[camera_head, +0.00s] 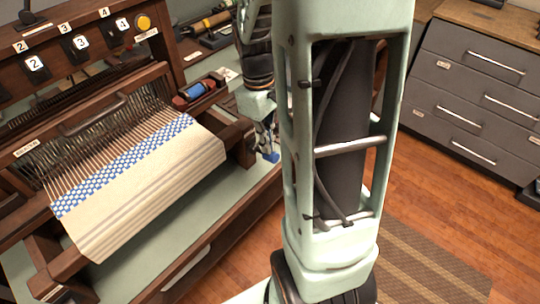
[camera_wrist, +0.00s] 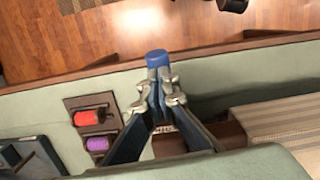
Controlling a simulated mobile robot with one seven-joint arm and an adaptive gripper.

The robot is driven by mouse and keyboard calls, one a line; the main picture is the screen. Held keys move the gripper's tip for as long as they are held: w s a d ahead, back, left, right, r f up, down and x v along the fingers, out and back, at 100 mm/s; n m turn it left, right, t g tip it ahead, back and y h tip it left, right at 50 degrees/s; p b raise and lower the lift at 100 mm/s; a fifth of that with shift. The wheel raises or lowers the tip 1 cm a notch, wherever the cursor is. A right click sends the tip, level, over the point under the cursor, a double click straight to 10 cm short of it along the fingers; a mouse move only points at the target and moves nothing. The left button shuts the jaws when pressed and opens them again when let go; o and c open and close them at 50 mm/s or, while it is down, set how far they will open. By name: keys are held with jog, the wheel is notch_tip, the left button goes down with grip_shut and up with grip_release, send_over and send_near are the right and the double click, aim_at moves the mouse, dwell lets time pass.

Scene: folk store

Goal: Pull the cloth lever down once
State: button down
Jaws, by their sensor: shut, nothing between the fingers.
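The cloth lever appears to be the one with the blue knob (camera_wrist: 157,58), just past my fingertips in the wrist view. The knob also shows in the head view (camera_head: 271,157), low beside my gripper. A brown block with a partly hidden label (camera_wrist: 163,129) sits behind the fingers, and the lever's shaft is mostly hidden. My gripper (camera_wrist: 158,92) is shut and empty, its fingertips together over the lever; I cannot tell whether they touch it. In the head view my gripper (camera_head: 263,137) is small and partly hidden by my arm, at the right side of the loom (camera_head: 205,118).
The loom carries blue-and-cream cloth (camera_head: 145,185). Numbered tags and a yellow button (camera_head: 144,22) are on its upper beam. A shuttle with a blue bobbin (camera_head: 195,90) lies beside the cloth. Red (camera_wrist: 87,117) and purple spools (camera_wrist: 97,143) sit left of my fingers. Grey drawers (camera_head: 470,90) stand right.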

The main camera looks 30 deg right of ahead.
aim_at(259, 151)
notch_tip(259, 151, down, 4)
jog(key=b, duration=0.2)
jog(key=shift+r+b, duration=0.25)
jog(key=shift+b, duration=0.05)
jog(key=shift+w+a+r+p, duration=0.1)
jog(key=shift+w+r+p, duration=0.05)
jog(key=shift+r+p, duration=0.3)
jog(key=shift+w+a+r+p, duration=0.2)
jog(key=shift+w+a+p, duration=0.1)
jog(key=shift+w, duration=0.35)
jog(key=shift+w+a+r+p, duration=0.2)
jog(key=shift+w+a+p, duration=0.05)
jog(key=shift+w, duration=0.35)
notch_tip(259, 151, up, 12)
jog(key=w, duration=0.1)
jog(key=shift+a, duration=0.25)
